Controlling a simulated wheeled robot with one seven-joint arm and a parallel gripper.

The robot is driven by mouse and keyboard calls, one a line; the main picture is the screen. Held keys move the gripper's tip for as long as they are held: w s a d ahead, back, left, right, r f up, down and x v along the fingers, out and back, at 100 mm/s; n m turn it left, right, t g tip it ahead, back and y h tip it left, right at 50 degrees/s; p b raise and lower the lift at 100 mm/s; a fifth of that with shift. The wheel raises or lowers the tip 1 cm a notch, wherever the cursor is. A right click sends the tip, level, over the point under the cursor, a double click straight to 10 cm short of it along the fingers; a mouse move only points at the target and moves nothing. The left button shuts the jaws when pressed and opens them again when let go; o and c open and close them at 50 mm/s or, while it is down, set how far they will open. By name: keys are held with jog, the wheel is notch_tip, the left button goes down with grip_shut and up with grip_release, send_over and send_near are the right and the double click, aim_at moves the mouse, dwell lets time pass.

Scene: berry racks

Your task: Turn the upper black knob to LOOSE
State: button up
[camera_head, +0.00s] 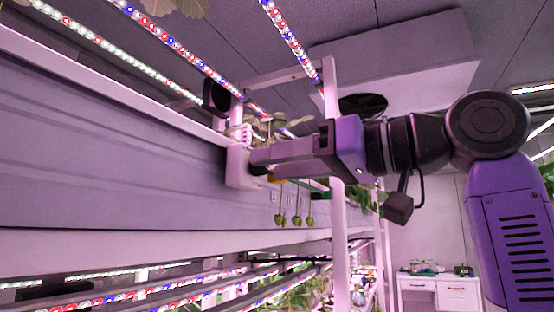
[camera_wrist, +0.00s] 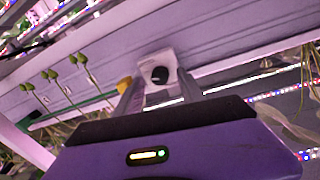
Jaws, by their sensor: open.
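A round black knob (camera_wrist: 159,75) sits on the face of a white block (camera_wrist: 172,58) in the wrist view. In the wrist view the gripper (camera_wrist: 159,84) is open, with one finger on each side of the knob. I cannot tell whether the fingers touch it. I see no second knob and no readable LOOSE marking.
Green berries (camera_head: 296,220) hang on thin stems just below my gripper. A yellow piece (camera_wrist: 124,84) sits beside the left finger in the wrist view. A white rack post (camera_head: 335,200) stands close to my gripper. Light strips (camera_head: 180,50) run overhead.

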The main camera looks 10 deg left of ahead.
jog(key=shift+w+a, duration=0.15)
jog(key=shift+a, duration=0.2)
grip_shut()
jog(key=n+p, duration=0.1)
jog(key=n, duration=0.9)
jog(key=n+g+y+p, duration=0.1)
jog(key=n, duration=1)
jog(key=shift+w+f+n, duration=0.1)
jog(key=shift+f+n, duration=0.05)
jog(key=shift+n, duration=0.15)
dwell(0.6)
